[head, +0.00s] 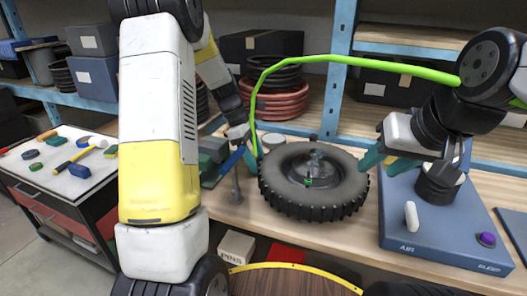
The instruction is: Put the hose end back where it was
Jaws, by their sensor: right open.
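A bright green hose (335,58) comes in from the right edge, arcs over the workbench and drops at the left. Its lower part (254,112) runs down to my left gripper (247,160), where the end is hard to make out. I cannot tell whether that gripper's fingers are shut on it. My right gripper (387,160) is open, with teal fingers apart, between the black tyre and the blue AIR unit. The blue AIR unit (398,228) stands at the right with a white lever (411,216) and a purple knob (487,239).
A black tyre (320,205) lies flat on the wooden bench (355,248). A PINS box (236,246) and a red piece (285,254) are in front. Shelves with bins (390,86) stand behind. A tool cart (58,189) is at the left. My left arm hides part of the scene.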

